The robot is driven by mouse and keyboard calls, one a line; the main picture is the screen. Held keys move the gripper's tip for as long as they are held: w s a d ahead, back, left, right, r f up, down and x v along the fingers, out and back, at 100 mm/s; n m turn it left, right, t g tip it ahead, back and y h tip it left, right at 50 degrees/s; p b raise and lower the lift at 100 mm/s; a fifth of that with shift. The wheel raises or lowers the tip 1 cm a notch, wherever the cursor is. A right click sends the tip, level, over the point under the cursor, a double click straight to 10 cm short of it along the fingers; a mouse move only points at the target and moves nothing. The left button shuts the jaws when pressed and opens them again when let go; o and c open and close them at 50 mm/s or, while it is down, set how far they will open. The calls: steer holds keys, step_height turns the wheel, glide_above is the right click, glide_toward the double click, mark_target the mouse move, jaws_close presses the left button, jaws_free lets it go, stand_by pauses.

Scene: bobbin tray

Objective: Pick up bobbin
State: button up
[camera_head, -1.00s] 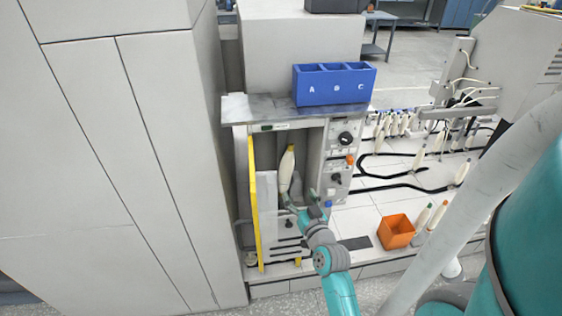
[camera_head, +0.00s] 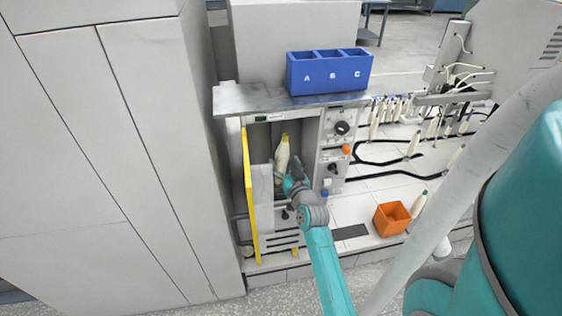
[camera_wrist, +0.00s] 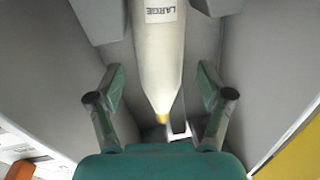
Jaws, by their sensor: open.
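A cream bobbin (camera_head: 282,154) with a yellow tip stands upright inside the open cabinet bay (camera_head: 261,143). In the wrist view the bobbin (camera_wrist: 161,60) bears a white label reading "LARGE", and its yellow tip points toward my gripper. My gripper (camera_head: 285,186) reaches into the bay at the bobbin's lower part in the head view. In the wrist view my gripper (camera_wrist: 160,112) is open, with one green finger on each side of the bobbin and a gap on both sides. The bobbin's lower end is hidden in the head view.
A yellow-edged door (camera_head: 250,195) stands open at the bay's left. A blue bin marked A, B, C (camera_head: 329,75) sits on the metal top. A control panel with knobs (camera_head: 341,128) flanks the bay's right. An orange box (camera_head: 391,218) and other bobbins (camera_head: 418,204) stand further right.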

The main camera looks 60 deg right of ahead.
steer(key=shift+x, duration=1.45)
steer(key=c, duration=1.3)
steer(key=shift+c, duration=0.2)
steer(key=shift+r, duration=0.15)
